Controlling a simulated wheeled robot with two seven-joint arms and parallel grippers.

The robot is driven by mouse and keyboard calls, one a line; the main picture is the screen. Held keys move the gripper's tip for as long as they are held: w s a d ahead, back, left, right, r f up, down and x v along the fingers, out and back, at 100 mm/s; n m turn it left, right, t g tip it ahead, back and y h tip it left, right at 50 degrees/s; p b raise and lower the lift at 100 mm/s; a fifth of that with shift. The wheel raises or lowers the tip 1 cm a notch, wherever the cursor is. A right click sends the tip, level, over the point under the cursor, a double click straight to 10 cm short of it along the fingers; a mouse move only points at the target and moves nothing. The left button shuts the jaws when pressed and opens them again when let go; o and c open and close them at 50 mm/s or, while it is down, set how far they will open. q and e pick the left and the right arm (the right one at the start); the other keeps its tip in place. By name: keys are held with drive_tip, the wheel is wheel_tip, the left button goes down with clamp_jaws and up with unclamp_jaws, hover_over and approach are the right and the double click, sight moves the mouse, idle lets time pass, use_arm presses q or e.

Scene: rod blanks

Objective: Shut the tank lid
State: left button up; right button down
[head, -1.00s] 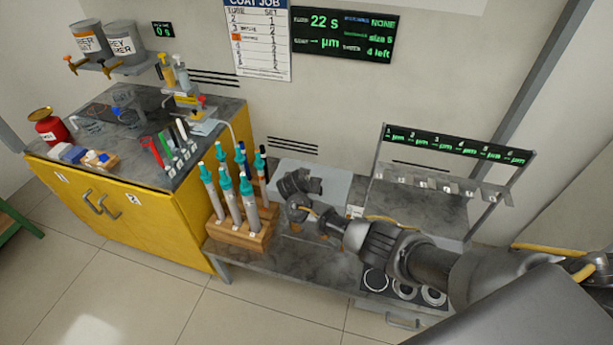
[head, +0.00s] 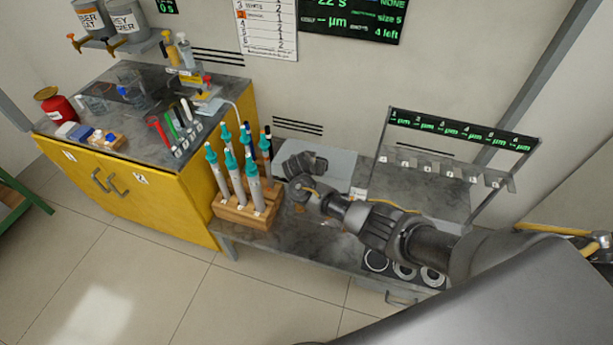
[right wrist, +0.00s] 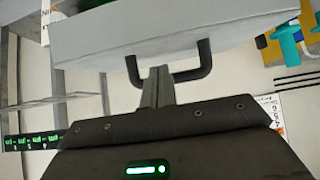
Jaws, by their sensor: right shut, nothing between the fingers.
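A pale grey panel (head: 341,166), which looks like the tank lid, stands behind my right gripper (head: 300,165) on the low bench. In the right wrist view a grey slab (right wrist: 180,35) with a dark U-shaped handle (right wrist: 205,65) fills the top. The right gripper's fingers (right wrist: 157,75) are shut and empty, overlapping the handle's opening in the picture; I cannot tell whether they touch it. The tank's body is mostly hidden behind my arm in the head view. My left gripper is not in view.
A wooden rack (head: 247,211) with several teal-topped rods stands left of the gripper. A gauge stand (head: 460,130) with hooks is at the right. The yellow cabinet (head: 130,200) carries beakers, bottles and tubes. Round dark-and-white pieces (head: 403,271) lie at the bench front.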

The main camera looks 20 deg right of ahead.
drive_tip(key=shift+s+a+r, duration=0.1)
drive_tip(key=shift+s+r, duration=0.05)
drive_tip(key=shift+r, duration=0.65)
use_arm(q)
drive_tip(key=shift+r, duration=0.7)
use_arm(e)
drive_tip(key=s+a+f, duration=0.1)
drive_tip(key=s+a, duration=0.4)
drive_tip(key=s, duration=0.2)
drive_tip(key=shift+s+a, duration=0.3)
drive_tip(key=shift+f, duration=0.1)
